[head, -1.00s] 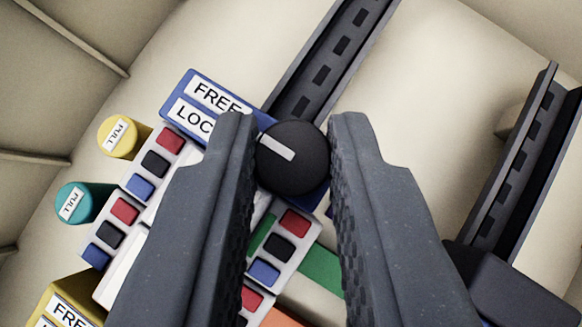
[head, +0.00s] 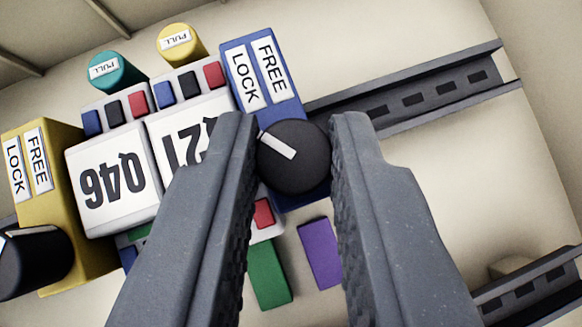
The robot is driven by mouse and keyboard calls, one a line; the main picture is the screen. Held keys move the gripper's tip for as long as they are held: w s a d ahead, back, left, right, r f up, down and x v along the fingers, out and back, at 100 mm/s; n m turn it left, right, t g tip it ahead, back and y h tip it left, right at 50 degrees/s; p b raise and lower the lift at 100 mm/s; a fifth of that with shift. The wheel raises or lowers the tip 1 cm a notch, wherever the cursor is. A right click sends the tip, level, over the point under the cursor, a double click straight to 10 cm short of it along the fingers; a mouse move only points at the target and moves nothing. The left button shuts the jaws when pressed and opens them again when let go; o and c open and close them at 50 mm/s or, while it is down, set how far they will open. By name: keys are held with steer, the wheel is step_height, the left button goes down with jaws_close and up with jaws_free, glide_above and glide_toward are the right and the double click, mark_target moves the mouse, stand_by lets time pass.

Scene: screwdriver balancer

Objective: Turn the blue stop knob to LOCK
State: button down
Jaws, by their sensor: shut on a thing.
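The blue block (head: 258,118) stands at upper centre, with LOCK (head: 245,78) on the left label and FREE (head: 270,65) on the right one. Its round black knob (head: 300,170) has a white mark (head: 277,145). The mark points up and left, toward the LOCK side, aiming to the left of the LOCK label's lower end. My gripper (head: 293,150) is shut on the knob, one finger at each side. The left finger hides part of the block and the counter beside it.
A yellow block (head: 75,150) with its own LOCK and FREE labels and black knob (head: 35,262) is at left. Between are two number counters (head: 105,180) and teal (head: 115,72) and yellow (head: 183,45) PULL knobs. A dark slotted rail (head: 400,95) runs right.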

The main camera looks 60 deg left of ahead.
steer(key=shift+w+n+g+y+b, duration=0.1)
steer(key=shift+n+g+y+b, duration=0.25)
steer(key=shift+n+b, duration=0.5)
steer(key=c, duration=1.3)
jaws_free()
steer(key=shift+d+r, duration=0.1)
steer(key=shift+d+r, duration=0.3)
steer(key=shift+r, duration=0.05)
steer(key=v, duration=0.6)
steer(key=shift+s+d+r, duration=0.25)
